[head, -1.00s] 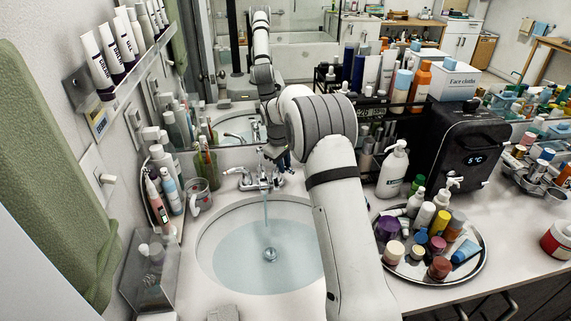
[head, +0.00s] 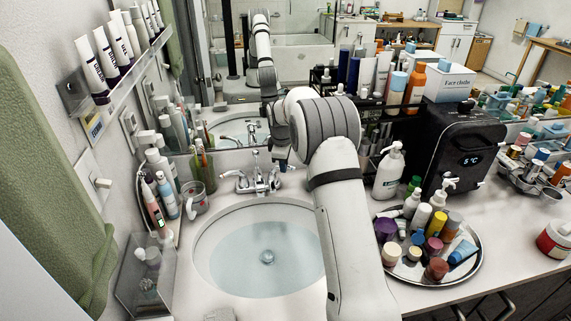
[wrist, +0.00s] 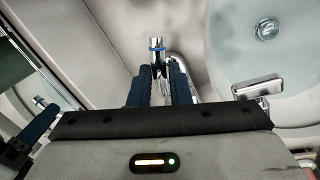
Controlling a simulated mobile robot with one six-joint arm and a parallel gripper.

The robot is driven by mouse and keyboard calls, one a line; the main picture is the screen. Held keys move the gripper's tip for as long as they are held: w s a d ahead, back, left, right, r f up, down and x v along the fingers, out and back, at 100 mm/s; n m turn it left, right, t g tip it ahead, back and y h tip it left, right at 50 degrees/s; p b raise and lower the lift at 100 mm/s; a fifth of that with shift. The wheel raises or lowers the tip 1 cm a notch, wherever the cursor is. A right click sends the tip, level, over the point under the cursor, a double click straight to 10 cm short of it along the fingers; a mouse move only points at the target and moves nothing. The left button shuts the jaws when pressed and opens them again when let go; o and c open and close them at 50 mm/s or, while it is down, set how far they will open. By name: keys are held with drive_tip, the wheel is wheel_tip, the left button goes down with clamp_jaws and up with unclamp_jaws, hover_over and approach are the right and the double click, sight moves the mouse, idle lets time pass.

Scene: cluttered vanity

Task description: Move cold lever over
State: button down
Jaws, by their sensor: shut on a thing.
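The chrome faucet (head: 258,178) stands behind the sink basin, with no stream of water showing from its spout. In the wrist view, the cold lever (wrist: 157,47) is a chrome handle with a blue band. It sticks out between the dark blue fingers of my gripper (wrist: 161,84), which is shut on it. Another chrome part of the faucet (wrist: 258,88) reaches toward the basin at the right. In the head view my arm reaches over the right side of the basin, and the gripper, mostly hidden behind the arm, is at the faucet's right side.
The basin (head: 214,235) holds water over its drain. A glass mug (head: 194,198) and several bottles stand left of the faucet. A pump bottle (head: 389,170), a crowded round tray (head: 478,272) and a black cooler (head: 460,140) stand to the right. The mirror is close behind.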

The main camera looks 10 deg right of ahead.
idle(0.4)
drive_tip(key=c, duration=1.3)
unclamp_jaws()
drive_tip(key=shift+c, duration=0.2)
wheel_tip(320, 180, up, 8)
drive_tip(key=s+b, duration=0.1)
drive_tip(key=shift+a+f, duration=0.15)
drive_tip(key=shift+a, duration=0.1)
drive_tip(key=shift+s, duration=0.1)
